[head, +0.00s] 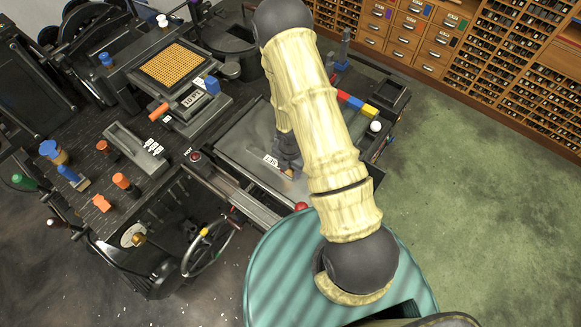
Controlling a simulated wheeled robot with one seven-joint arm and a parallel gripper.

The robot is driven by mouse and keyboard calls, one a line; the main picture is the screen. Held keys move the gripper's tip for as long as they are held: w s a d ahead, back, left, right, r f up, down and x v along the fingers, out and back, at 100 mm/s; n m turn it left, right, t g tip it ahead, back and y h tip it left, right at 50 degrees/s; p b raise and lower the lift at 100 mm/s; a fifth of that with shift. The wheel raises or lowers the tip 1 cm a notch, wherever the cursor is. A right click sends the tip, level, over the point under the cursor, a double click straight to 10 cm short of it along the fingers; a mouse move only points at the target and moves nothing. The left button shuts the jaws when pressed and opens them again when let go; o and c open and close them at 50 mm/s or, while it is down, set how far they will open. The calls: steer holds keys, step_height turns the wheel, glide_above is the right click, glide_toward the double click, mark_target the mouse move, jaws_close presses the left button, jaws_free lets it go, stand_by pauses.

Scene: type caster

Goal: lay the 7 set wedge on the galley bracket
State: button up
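My gripper (289,164) is partly hidden behind my pale arm. It points down over a grey flat tray-like surface (240,140) at the front right of the machine. A small white tag with dark lettering (271,160) shows just left of it, and a small brownish piece shows at the fingertips. I cannot read the tag clearly, or tell whether the fingers hold anything. I cannot identify the 7 set wedge or the galley bracket for certain. A grey open holder (130,146) with small white tags stands on the dark deck at left.
A block marked 10 PT (193,100) sits behind the flat surface, near an orange-gold grid (173,66). Orange and blue knobs stand on the left deck. A red ball knob (301,206) and a handwheel (208,248) are at the front. Green floor at right is clear.

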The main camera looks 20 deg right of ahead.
steer(key=shift+o, duration=0.6)
steer(key=shift+r, duration=0.2)
step_height(320, 180, up, 12)
steer(key=shift+b, duration=0.4)
